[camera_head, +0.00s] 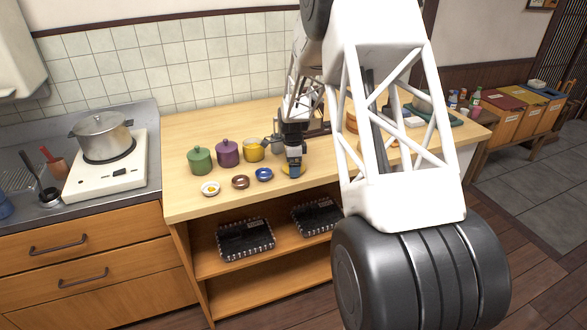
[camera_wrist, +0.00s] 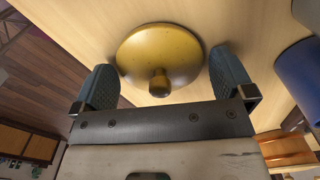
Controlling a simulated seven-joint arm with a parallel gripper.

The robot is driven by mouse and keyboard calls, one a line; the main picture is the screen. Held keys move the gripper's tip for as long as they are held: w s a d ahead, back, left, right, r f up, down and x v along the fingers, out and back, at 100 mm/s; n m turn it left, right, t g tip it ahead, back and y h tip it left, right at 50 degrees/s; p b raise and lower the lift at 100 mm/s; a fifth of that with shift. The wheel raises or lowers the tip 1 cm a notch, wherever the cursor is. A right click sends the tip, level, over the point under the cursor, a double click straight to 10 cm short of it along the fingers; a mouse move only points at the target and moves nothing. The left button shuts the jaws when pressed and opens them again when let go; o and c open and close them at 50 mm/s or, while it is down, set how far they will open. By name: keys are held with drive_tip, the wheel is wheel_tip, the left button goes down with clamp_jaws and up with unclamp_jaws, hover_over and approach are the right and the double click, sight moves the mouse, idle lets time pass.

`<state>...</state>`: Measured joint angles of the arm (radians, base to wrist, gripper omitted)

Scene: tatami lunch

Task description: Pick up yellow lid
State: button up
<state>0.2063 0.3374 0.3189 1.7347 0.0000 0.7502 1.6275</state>
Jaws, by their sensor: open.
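The yellow lid (camera_wrist: 160,55) lies on the wooden counter, a round dome with a knob on top, in the wrist view. My gripper (camera_wrist: 162,82) is open, with one blue-grey finger on each side of the lid's knob and near edge. I cannot tell whether the fingers touch the lid. In the head view the yellow lid (camera_head: 286,171) is mostly hidden behind my gripper (camera_head: 294,172), which is low over the counter near its front edge. A yellow pot (camera_head: 253,150) without a lid stands behind and to the left.
Green (camera_head: 201,160) and purple (camera_head: 228,153) lidded pots stand left of the yellow pot. A small white dish (camera_head: 210,189), a brown ring-shaped dish (camera_head: 240,182) and a blue one (camera_head: 264,174) lie in front of them. The counter's front edge (camera_head: 225,206) is close.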

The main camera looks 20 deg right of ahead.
idle(0.3)
drive_tip(key=c, duration=0.6)
drive_tip(key=shift+c, duration=0.2)
drive_tip(key=shift+r, duration=0.15)
drive_tip(key=shift+r, duration=0.85)
drive_tip(key=shift+s+r, duration=0.2)
drive_tip(key=shift+r, duration=0.65)
drive_tip(key=s+a+r, duration=0.1)
drive_tip(key=s+a, duration=0.2)
drive_tip(key=s, duration=1.2)
drive_tip(key=shift+s+r, duration=0.15)
drive_tip(key=shift+r, duration=0.05)
drive_tip(key=shift+a, duration=0.1)
